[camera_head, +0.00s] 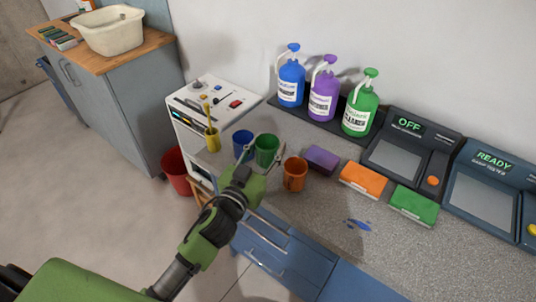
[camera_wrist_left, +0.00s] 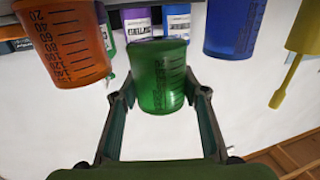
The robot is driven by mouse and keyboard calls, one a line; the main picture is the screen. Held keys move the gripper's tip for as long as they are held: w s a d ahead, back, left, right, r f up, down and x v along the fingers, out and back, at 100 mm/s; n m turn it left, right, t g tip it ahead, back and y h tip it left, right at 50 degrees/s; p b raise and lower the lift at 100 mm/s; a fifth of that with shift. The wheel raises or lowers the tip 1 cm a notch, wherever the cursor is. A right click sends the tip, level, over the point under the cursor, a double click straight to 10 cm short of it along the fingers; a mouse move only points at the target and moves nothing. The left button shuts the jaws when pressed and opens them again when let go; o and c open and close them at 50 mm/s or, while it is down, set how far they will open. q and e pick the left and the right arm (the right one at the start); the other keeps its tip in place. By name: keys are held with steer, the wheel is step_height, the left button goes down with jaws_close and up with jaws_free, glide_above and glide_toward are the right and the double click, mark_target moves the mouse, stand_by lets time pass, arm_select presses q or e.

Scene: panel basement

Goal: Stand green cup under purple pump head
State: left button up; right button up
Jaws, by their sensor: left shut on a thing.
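The green cup (camera_head: 267,149) is upright at the counter's left part, between a blue cup and an orange cup. My left gripper (camera_head: 261,158) is shut on it, one finger on each side. In the left wrist view the green cup (camera_wrist_left: 161,75) sits between the two fingertips. I cannot tell whether it touches the counter. The purple pump bottle (camera_head: 323,94), with its purple pump head (camera_head: 328,60), stands behind and right of the cup, between a blue and a green bottle. My right gripper is not in view.
A blue cup (camera_head: 243,141) and an orange cup (camera_head: 295,173) flank the green one closely. Blue (camera_head: 291,84) and green (camera_head: 359,111) pump bottles share a dark tray (camera_head: 337,126). Colored boxes (camera_head: 364,179) lie right; a blue spill (camera_head: 358,224) marks the counter.

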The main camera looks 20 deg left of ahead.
mark_target(268, 156)
arm_select(q)
steer(key=f, duration=0.1)
steer(key=w+f, duration=0.1)
steer(key=f, duration=0.1)
steer(key=shift+w+a+f, duration=0.15)
steer(key=shift+w+f, duration=0.1)
steer(key=shift+f, duration=0.4)
steer(key=shift+f+b, duration=0.1)
steer(key=shift+b, duration=0.25)
steer(key=shift+f, duration=0.15)
steer(key=o, duration=1.1)
steer(key=shift+s, duration=0.1)
